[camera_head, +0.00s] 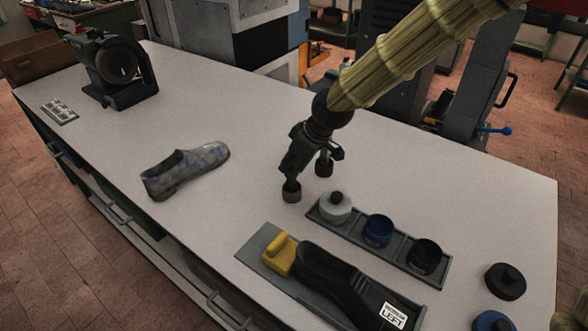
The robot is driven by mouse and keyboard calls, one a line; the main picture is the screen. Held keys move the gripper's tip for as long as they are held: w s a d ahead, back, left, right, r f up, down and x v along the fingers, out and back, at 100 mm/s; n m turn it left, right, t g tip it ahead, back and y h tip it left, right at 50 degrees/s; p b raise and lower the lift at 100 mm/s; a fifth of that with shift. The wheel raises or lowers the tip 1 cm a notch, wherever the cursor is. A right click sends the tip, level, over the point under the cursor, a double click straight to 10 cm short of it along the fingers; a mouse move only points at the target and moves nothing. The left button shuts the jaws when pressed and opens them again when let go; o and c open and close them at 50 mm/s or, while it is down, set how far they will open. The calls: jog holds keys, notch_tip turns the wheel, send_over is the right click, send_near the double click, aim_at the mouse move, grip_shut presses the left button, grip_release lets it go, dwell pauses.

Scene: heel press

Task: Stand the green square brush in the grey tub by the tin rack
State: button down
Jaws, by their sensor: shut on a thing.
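My gripper (308,180) is over the middle of the white bench, behind the left end of the tin rack (398,259). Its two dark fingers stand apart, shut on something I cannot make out. I cannot make out a green square brush or a grey tub anywhere in view.
A patterned shoe (185,171) lies left of my gripper. A grey tray (259,246) in front holds a yellow block-like thing (280,254) and a black shoe labelled LEFT (340,288). A black lid (505,281) and blue lid (492,321) lie right. A black machine (115,70) stands far left.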

jog(key=shift+w+f, duration=0.25)
jog(key=shift+f, duration=0.3)
jog(key=shift+s+f, duration=0.25)
jog(key=shift+s, duration=0.35)
jog(key=shift+w+f, duration=0.1)
jog(key=shift+w, duration=0.05)
jog(key=c, duration=1.2)
grip_release()
jog(key=shift+w+f, duration=0.1)
jog(key=shift+w, duration=0.05)
jog(key=shift+s, duration=0.25)
jog(key=shift+w+r, duration=0.15)
jog(key=shift+r, duration=0.1)
jog(key=shift+d+r, duration=0.2)
jog(key=shift+r, duration=0.15)
jog(key=b+v, duration=0.2)
jog(key=v, duration=0.9)
jog(key=shift+s, duration=0.25)
